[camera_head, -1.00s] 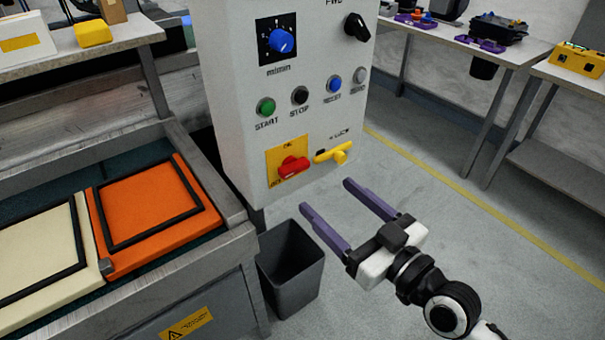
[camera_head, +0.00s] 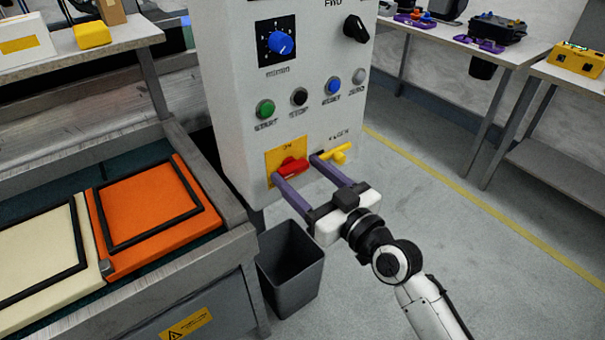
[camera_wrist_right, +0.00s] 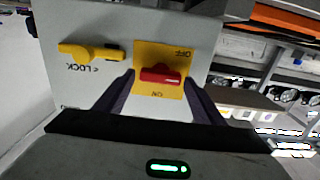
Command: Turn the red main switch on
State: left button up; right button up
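The red main switch (camera_head: 291,168) sits on a yellow plate (camera_head: 272,157) low on the front of the grey control cabinet. It also shows in the right wrist view (camera_wrist_right: 160,75), where its red handle lies across the plate, between the OFF and ON labels. A yellow lock lever (camera_head: 338,154) is just right of it. My right gripper (camera_head: 294,168) is open, its two purple fingers at the cabinet face, one on each side of the red handle. I cannot tell whether they touch it. My left gripper is not in view.
Above the switch are green, black, blue and grey buttons, a blue dial (camera_head: 281,42) and a black knob (camera_head: 357,27). A dark bin (camera_head: 290,268) stands below. A conveyor with an orange panel (camera_head: 145,215) is at left. Floor to the right is clear.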

jog(key=c, duration=0.8)
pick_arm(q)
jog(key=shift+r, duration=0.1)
pick_arm(e)
jog(key=shift+m, duration=0.3)
jog(key=shift+m+p, duration=0.4)
jog(key=shift+m, duration=0.4)
jog(key=m, duration=0.2)
jog(key=shift+d+m+p, duration=0.1)
jog(key=shift+m+p, duration=0.2)
jog(key=shift+p, duration=0.05)
jog(key=m, duration=0.4)
jog(key=shift+f+m+p, duration=0.1)
jog(key=shift+m+p, duration=0.2)
jog(key=shift+p, duration=0.1)
jog(key=m, duration=0.4)
jog(key=shift+w+d+p, duration=0.1)
jog(key=shift+p, duration=0.25)
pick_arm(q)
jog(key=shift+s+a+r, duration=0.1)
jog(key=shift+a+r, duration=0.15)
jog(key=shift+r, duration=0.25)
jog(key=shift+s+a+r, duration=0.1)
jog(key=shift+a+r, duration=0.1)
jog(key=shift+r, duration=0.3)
pick_arm(e)
jog(key=shift+f+m, duration=0.15)
jog(key=shift+m, duration=2.05)
